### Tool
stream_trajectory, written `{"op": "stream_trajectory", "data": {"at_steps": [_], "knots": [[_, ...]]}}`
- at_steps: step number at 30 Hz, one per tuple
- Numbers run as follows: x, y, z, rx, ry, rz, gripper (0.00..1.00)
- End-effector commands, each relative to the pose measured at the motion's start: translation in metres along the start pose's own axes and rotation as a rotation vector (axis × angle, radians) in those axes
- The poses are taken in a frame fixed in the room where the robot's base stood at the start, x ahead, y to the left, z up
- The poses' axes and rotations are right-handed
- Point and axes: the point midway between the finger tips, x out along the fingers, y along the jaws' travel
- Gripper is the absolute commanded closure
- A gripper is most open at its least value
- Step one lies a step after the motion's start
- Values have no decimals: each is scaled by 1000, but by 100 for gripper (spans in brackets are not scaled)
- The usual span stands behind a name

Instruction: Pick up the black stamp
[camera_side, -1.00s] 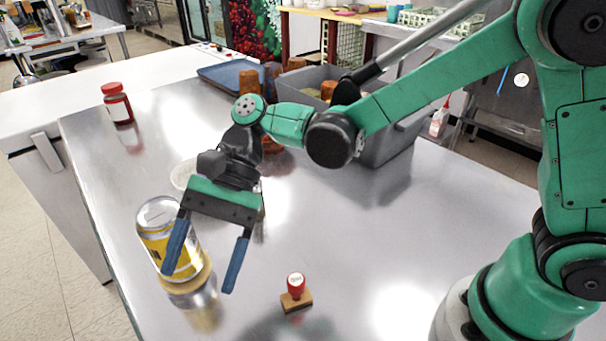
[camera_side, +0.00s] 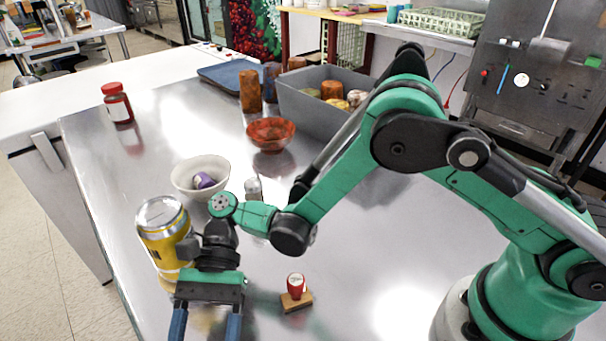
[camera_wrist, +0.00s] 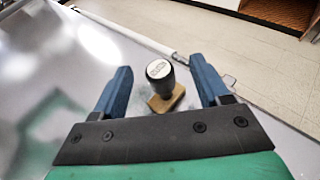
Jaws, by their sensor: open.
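The black stamp (camera_wrist: 160,76) shows in the wrist view, with a black knob handle, a pale label on top and a wooden base (camera_wrist: 167,102). It stands on the metal counter, in the space between my two blue fingers. My gripper (camera_wrist: 159,70) is open and empty, with one finger on each side of the stamp in that view. In the side view my gripper (camera_side: 205,326) points down at the bottom edge, its fingertips cut off. The black stamp is not visible in the side view.
A red stamp (camera_side: 296,289) on a wooden base stands right of my gripper. A yellow can (camera_side: 162,236) stands close behind it to the left. A white bowl (camera_side: 187,174) holding a purple item, a red bowl (camera_side: 271,134) and a grey bin (camera_side: 306,102) stand farther back.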

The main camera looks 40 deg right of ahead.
Motion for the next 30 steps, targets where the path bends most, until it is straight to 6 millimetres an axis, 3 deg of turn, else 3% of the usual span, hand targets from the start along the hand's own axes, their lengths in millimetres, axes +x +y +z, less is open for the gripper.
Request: {"op": "stream_trajectory", "data": {"at_steps": [6, 14, 21, 30], "knots": [[28, 0, -1, -1, 0, 1, 32], [31, 0, -1, 0, 0, 0, 32], [30, 0, -1, 0, 0, -1, 100], [30, 0, -1, 0, 0, -1, 100]]}}
